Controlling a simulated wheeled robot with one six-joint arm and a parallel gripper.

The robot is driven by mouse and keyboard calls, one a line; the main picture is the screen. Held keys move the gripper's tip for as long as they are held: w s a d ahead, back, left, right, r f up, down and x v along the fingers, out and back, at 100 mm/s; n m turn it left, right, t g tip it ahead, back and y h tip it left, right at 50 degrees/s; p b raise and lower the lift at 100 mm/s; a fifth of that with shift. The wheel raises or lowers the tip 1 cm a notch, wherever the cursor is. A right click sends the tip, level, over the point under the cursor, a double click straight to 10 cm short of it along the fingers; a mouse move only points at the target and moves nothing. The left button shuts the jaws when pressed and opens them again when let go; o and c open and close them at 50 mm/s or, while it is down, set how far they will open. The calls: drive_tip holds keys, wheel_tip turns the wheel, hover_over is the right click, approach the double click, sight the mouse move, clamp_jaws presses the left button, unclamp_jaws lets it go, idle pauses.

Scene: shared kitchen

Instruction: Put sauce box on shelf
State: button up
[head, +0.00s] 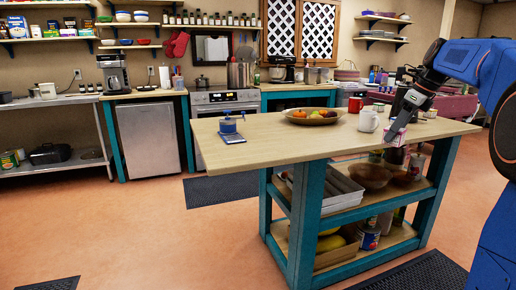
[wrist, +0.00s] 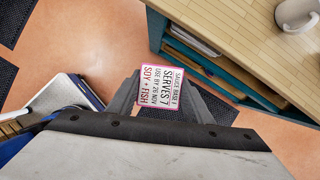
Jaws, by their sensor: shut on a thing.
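The sauce box (wrist: 160,88) is small and white with a pink border. Its label in the wrist view reads "sauce base", "serves 7", "use by 26 Nov" and "soy + fish". My gripper (wrist: 165,98) is shut on it, with a dark finger on each side. In the head view the box (head: 396,135) shows small and pinkish at my gripper (head: 393,137), by the island's right side. Wall shelves hang at the upper left (head: 60,38) and upper right (head: 383,38). The island also has lower shelves (head: 338,208). The pictures do not show which shelf is meant.
The wooden island top (head: 270,140) carries a white mug (head: 369,121), a red mug (head: 355,104), a fruit bowl (head: 313,117) and a blue scale-like device (head: 232,137). Bowls, trays and cans fill its lower shelves. Open floor (head: 140,225) lies left of the island.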

drive_tip(key=a+f+n+g+h, duration=0.1)
drive_tip(key=a+f+n, duration=0.4)
drive_tip(key=f, duration=1.8)
drive_tip(key=a+f+n+g+h, duration=0.1)
drive_tip(key=a+f+n+g, duration=0.3)
drive_tip(key=f+n, duration=0.9)
drive_tip(key=w+a+f+n+g+h, duration=0.1)
drive_tip(key=a+f+n, duration=0.6)
drive_tip(key=f, duration=2.6)
drive_tip(key=shift+f+n+g, duration=0.15)
drive_tip(key=shift+n+g, duration=0.75)
drive_tip(key=shift+n, duration=0.3)
